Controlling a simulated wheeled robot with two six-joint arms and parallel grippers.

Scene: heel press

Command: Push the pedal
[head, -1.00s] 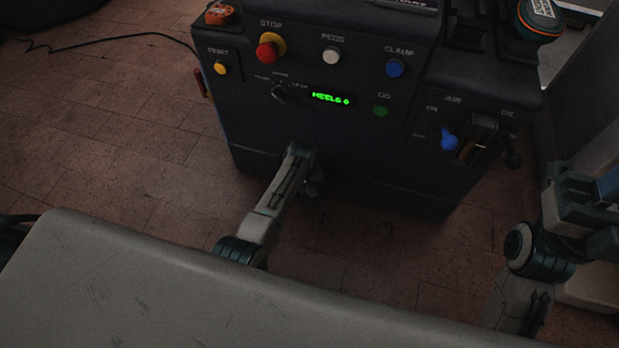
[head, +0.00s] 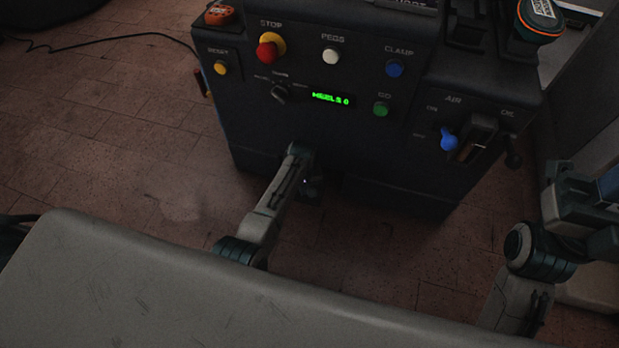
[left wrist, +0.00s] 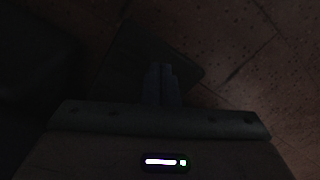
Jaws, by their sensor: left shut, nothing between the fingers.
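In the left wrist view, a dark flat plate (left wrist: 135,58), seemingly the pedal, lies low on the brick floor. My left gripper (left wrist: 161,68) is shut and empty, its fingertips over the plate in that view; whether they touch it is too dark to tell. In the head view my left gripper (head: 311,187) is small and dark, pointing down close to the lower front of the black machine (head: 290,135). The pedal cannot be made out in the head view. My right arm shows at the right, but its gripper is not visible.
The machine front carries a red stop button (head: 270,46), several other buttons, a blue air lever (head: 449,140) and a green display (head: 331,98) reading HEELS 0. A cable (head: 100,38) lies on the floor at upper left.

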